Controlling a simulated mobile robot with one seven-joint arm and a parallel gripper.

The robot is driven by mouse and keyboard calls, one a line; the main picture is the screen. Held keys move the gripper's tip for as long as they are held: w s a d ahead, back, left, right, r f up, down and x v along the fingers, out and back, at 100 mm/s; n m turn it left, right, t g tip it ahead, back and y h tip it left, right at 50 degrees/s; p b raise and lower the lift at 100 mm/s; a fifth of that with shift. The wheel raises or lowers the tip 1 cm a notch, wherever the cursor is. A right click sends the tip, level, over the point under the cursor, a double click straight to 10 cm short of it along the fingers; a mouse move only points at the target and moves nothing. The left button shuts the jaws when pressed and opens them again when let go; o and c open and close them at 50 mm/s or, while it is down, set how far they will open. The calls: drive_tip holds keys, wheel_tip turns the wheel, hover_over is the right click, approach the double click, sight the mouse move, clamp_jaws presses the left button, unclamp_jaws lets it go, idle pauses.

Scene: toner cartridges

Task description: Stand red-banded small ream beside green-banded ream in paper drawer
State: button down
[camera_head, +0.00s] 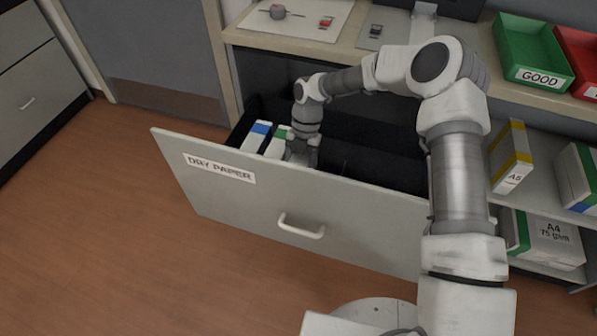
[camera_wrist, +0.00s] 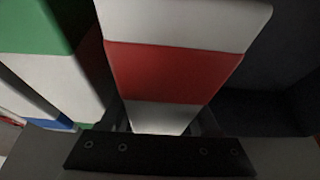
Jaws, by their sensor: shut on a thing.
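The red-banded small ream (camera_wrist: 170,72) is white with a red band and fills the middle of the wrist view. My gripper (camera_wrist: 165,125) is shut on it. In the head view my gripper (camera_head: 301,155) is down inside the open paper drawer (camera_head: 300,213), labelled "DRY PAPER", and hides the red-banded ream. The green-banded ream (camera_head: 277,143) stands in the drawer just left of my gripper. It also shows at the left of the wrist view (camera_wrist: 62,80), with a narrow gap to the red-banded ream near the jaws. I cannot tell whether the held ream touches the drawer floor.
A blue-banded ream (camera_head: 256,136) stands left of the green-banded one. The drawer's right part (camera_head: 375,165) looks empty. A yellow-banded A5 ream (camera_head: 511,158) and an A4 ream (camera_head: 545,238) are on shelves at the right. A green GOOD tray (camera_head: 532,55) sits on the counter.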

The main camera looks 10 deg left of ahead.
drive_tip(key=shift+f+b, duration=0.4)
drive_tip(key=shift+f, duration=0.1)
idle(0.4)
drive_tip(key=shift+c, duration=1)
unclamp_jaws()
drive_tip(key=shift+o, duration=0.8)
drive_tip(key=shift+f, duration=0.1)
drive_tip(key=p+v, duration=0.3)
drive_tip(key=v, duration=0.9)
